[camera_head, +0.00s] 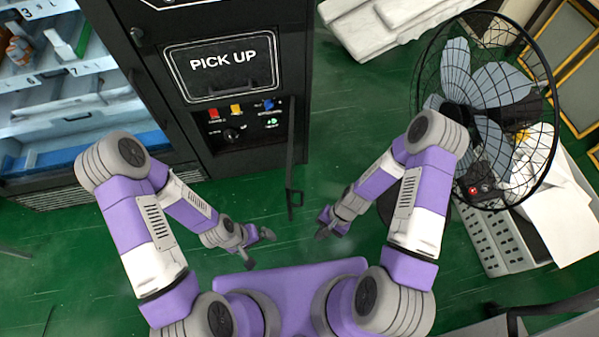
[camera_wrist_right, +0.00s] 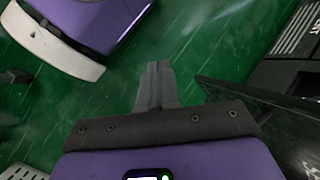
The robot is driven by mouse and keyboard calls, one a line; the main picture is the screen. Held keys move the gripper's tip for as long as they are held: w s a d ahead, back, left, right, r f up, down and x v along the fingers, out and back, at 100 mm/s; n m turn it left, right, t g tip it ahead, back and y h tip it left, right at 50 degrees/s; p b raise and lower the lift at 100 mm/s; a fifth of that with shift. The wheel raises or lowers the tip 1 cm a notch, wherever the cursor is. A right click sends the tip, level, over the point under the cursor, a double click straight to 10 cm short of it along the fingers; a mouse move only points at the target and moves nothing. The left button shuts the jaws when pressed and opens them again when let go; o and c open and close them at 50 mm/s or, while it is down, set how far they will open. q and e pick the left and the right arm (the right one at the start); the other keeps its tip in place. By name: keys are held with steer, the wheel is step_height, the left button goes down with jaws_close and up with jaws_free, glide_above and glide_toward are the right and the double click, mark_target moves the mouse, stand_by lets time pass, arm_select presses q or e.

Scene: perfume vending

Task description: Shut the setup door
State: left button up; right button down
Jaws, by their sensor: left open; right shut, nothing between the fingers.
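The setup door (camera_head: 291,150) is a thin black panel seen nearly edge-on. It stands open, swung out from the right part of the black vending machine's front (camera_head: 225,165), with a black handle (camera_head: 294,198) at its near end. In the right wrist view a dark panel (camera_wrist_right: 262,108), likely this door, is right of the fingers. My right gripper (camera_head: 323,229) is shut and empty, to the right of and slightly nearer than the handle, apart from it. Its fingers also show in the right wrist view (camera_wrist_right: 158,75). My left gripper (camera_head: 259,249) is open and empty, left of and nearer than the handle.
The machine has a PICK UP hatch (camera_head: 222,66), coloured buttons (camera_head: 238,109) and a glass display section (camera_head: 70,90) at left. A caged fan (camera_head: 485,95) and a grey crate (camera_head: 497,240) stand at right. Green floor (camera_head: 345,110) is clear right of the door.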

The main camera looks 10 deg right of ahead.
steer(key=w+d+r+m+t+y, duration=0.3)
steer(key=w+d+m+y, duration=0.1)
steer(key=w+m+y, duration=0.25)
steer(key=w+d+r+m+t+y, duration=0.2)
steer(key=w+d+r+m+y, duration=0.3)
steer(key=w, duration=0.3)
steer(key=shift+m+y, duration=0.45)
steer(key=shift+m, duration=0.1)
steer(key=a, duration=0.4)
steer(key=w+a+f, duration=0.1)
steer(key=a, duration=0.4)
steer(key=w+a, duration=0.1)
steer(key=a, duration=0.3)
steer(key=shift+a+f+b, duration=0.2)
steer(key=shift+a+b, duration=0.1)
steer(key=shift+a, duration=0.1)
